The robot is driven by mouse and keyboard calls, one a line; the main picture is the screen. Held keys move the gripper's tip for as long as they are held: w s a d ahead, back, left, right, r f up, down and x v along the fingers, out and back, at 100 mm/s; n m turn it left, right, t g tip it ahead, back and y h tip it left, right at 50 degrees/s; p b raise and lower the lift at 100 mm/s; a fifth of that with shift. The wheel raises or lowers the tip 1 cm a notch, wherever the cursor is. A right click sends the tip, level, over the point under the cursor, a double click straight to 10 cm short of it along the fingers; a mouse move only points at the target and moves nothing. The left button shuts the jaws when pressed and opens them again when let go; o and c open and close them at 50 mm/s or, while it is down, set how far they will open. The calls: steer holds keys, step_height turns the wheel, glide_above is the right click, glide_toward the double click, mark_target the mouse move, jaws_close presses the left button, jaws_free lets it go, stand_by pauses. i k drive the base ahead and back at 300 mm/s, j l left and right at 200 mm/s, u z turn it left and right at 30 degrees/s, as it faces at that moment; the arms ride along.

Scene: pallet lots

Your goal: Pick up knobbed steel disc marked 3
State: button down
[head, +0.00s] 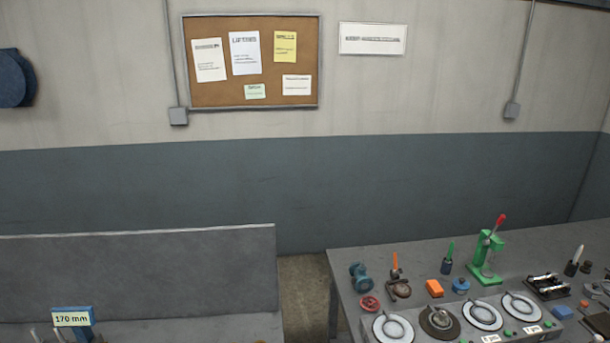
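Several round discs stand in a row on a grey panel at the front of the right-hand table. Three are pale steel discs, the left one (393,327), the middle one (483,315) and the right one (522,306); a darker brownish disc (440,322) sits between the left and middle ones. Each seems to have a raised knob or handle on top. Small white tags (491,338) are on the panel front, but I cannot read their marks, so I cannot tell which disc is marked 3. My gripper is not in view.
The grey table (345,270) also holds a green press with a red handle (487,258), an orange block (435,288) and small tools. A grey bench with a tall back (140,270) stands left, with a "170 mm" sign (72,318). A floor gap (302,290) separates them.

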mark_target(440, 320)
steer(key=z, duration=0.85)
steer(key=i+l+u, duration=0.1)
steer(key=l+u, duration=0.8)
steer(key=j, duration=0.1)
